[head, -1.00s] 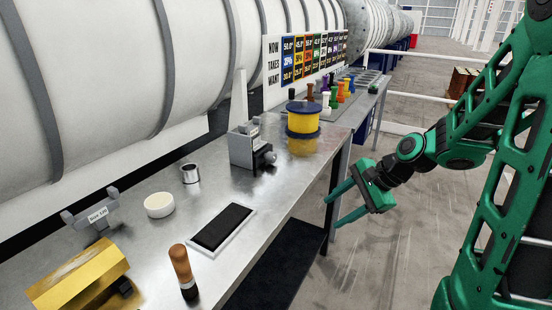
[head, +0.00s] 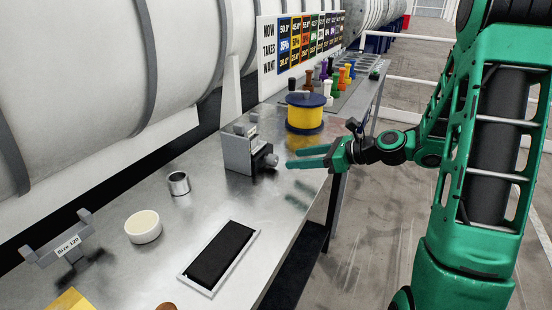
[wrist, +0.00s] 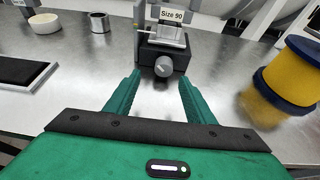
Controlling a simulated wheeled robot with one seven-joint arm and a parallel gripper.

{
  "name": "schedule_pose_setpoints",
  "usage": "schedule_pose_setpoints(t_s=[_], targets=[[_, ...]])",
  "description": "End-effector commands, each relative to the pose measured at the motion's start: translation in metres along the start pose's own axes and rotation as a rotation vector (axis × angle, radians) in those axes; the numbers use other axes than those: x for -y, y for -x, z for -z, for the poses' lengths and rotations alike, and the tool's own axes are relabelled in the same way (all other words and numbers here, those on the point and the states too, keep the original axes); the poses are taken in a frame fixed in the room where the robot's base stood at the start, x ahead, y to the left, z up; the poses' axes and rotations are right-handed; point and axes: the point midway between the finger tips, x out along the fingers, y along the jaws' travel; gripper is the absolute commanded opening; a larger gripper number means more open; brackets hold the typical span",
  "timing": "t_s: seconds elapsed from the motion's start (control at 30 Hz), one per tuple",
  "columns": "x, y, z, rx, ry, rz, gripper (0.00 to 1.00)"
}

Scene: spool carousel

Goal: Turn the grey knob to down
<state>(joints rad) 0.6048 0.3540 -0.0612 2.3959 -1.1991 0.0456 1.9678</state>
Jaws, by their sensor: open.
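The grey knob (wrist: 164,67) sticks out from the front of a small grey and black device (head: 239,150) on the metal bench. In the wrist view the device carries a label reading "Size 90". The knob also shows in the head view (head: 271,160). My gripper (head: 291,157) is open, with green fingers pointing at the knob from the right. In the wrist view my gripper (wrist: 157,80) has the knob ahead and between the lines of its fingers, apart from both. I cannot tell which way the knob is set.
A yellow spool with blue flanges (head: 304,113) stands close behind my gripper. A black pad in a white frame (head: 218,256), a white bowl (head: 143,227) and a metal cup (head: 179,184) lie nearer. Coloured pegs (head: 340,78) stand at the far end. The bench front is clear.

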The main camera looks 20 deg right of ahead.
Motion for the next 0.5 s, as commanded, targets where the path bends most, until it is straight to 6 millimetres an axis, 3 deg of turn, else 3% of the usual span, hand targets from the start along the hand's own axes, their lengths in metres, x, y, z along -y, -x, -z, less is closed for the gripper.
schedule_pose_setpoints(t_s=[0.5], targets=[[0.013,-0.07,0.006,-0.003,-0.007,0.02,0.49]])
